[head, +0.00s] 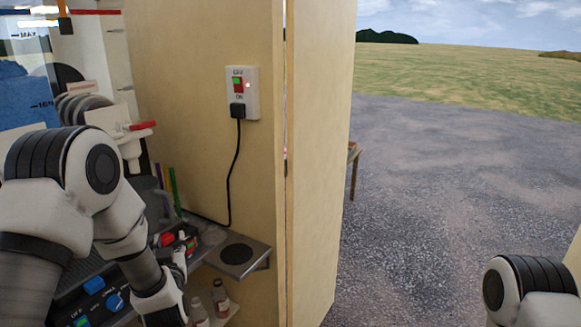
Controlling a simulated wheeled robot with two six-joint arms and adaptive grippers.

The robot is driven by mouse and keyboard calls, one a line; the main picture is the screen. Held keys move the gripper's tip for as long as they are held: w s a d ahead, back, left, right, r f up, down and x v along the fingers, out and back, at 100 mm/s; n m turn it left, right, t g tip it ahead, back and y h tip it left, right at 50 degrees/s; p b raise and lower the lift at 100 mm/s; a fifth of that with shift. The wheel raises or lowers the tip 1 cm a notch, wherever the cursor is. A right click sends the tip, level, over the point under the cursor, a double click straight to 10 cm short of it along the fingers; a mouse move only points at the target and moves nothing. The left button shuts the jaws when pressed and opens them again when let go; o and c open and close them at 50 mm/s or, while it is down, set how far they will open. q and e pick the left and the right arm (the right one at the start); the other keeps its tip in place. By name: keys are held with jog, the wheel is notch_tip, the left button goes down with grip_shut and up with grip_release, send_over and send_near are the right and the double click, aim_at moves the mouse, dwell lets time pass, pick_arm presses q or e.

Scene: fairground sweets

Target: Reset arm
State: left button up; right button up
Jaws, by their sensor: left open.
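My left arm reaches in from the left and bends down toward the counter. My left gripper (179,257) is small in the picture, at the counter's edge beside a small red, white and green cluster (174,239). It is open, and I see nothing held in it. Only a link of my right arm shows at the bottom right; its gripper is outside the picture.
A wall socket with a switch (238,83) has a black plug and cable (235,170) hanging to the counter. A metal shelf with a dark disc (237,254) juts out right of my left gripper. Bottles (220,298) stand below. The wall's edge (320,160) borders open gravel (450,190).

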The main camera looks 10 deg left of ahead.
pick_arm(q)
jog(key=s+d+f+m+g+h, duration=0.25)
jog(key=s+f, duration=0.35)
jog(key=f, duration=0.6)
jog(key=s+d+f+m+g+h, duration=0.1)
jog(key=s+d+f+g+h, duration=0.15)
jog(key=s+f, duration=0.6)
jog(key=s+d+f+g+h, duration=0.1)
jog(key=s+d+f+g, duration=0.1)
jog(key=s, duration=0.5)
jog(key=s+d+f+g+h, duration=0.1)
jog(key=s+d+f+g, duration=0.1)
jog(key=s+f+g, duration=0.3)
jog(key=s+d+f+m+g+h, duration=0.1)
jog(key=s+d+f+g, duration=0.2)
jog(key=s, duration=0.7)
notch_tip(320, 180, down, 2)
jog(key=shift+s+f+g, duration=0.2)
jog(key=shift+s+g, duration=0.2)
jog(key=shift+g, duration=0.2)
jog(key=shift+w, duration=0.1)
jog(key=shift+a, duration=0.1)
